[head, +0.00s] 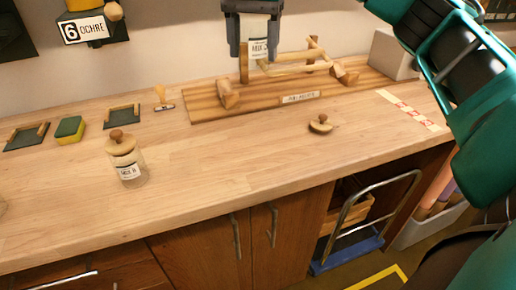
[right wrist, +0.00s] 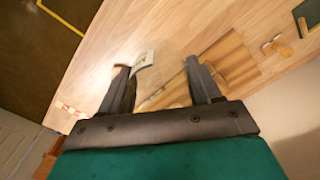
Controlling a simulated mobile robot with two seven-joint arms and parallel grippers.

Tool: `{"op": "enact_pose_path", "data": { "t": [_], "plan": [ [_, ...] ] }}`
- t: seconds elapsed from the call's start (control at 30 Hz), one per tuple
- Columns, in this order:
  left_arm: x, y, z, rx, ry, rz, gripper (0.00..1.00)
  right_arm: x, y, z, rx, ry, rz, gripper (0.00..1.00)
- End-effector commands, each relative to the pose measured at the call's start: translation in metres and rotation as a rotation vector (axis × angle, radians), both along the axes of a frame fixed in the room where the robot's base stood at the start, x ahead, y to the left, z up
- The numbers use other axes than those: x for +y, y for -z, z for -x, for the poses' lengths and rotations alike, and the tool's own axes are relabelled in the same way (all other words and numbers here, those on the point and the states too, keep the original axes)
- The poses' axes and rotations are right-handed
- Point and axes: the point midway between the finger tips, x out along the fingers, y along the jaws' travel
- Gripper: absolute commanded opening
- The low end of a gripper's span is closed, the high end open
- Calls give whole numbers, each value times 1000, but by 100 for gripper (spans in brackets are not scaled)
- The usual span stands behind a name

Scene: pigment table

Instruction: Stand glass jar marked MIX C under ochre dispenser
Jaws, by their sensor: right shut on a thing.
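My right gripper (head: 255,48) is at the top middle of the head view, shut on a clear glass jar with a white label (head: 259,46). The label reads MIX; its last letter is hard to read. The jar shows no lid and is held in front of the wooden rack. In the right wrist view the faint jar (right wrist: 160,75) is between the two fingers (right wrist: 160,85), its label on the left. The ochre dispenser (head: 86,29), marked 6 OCHRE, is on the wall at upper left, well left of the gripper. My left gripper is out of view.
A lidded glass jar (head: 127,170) stands at the left middle. A loose wooden lid (head: 320,124) lies right of centre. A wooden rack (head: 210,108) stands at the back. Dark trays (head: 122,116), a sponge (head: 69,130) and a stamp (head: 161,97) are at left. The front middle is clear.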

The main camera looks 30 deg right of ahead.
Motion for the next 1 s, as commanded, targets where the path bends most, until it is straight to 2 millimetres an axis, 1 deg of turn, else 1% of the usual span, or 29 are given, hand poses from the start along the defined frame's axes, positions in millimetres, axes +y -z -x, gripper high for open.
{"op": "enact_pose_path", "data": {
  "t": [0.03, 0.07, 0.17, 0.33, 0.5, 0.6, 0.7, 0.93, 1.0],
  "plan": [
    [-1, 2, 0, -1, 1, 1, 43, -2, -4, 0, -2, 23, 1, 25],
    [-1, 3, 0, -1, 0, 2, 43, -3, -4, 0, -1, 32, 1, 25],
    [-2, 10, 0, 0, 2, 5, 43, -5, 10, 1, 5, 43, 0, 25],
    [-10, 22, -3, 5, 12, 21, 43, -5, 57, 1, 7, 43, -1, 25],
    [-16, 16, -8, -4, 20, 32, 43, -5, 97, 1, 5, 44, 3, 25],
    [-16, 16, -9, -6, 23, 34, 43, -5, 120, 1, 4, 43, 3, 25],
    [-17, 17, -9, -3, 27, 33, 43, -5, 137, 1, 3, 42, 3, 25],
    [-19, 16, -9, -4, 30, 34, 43, -5, 153, 0, 1, 43, 2, 25],
    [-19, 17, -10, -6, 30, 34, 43, -5, 162, 1, 2, 42, 3, 25]
  ]
}}
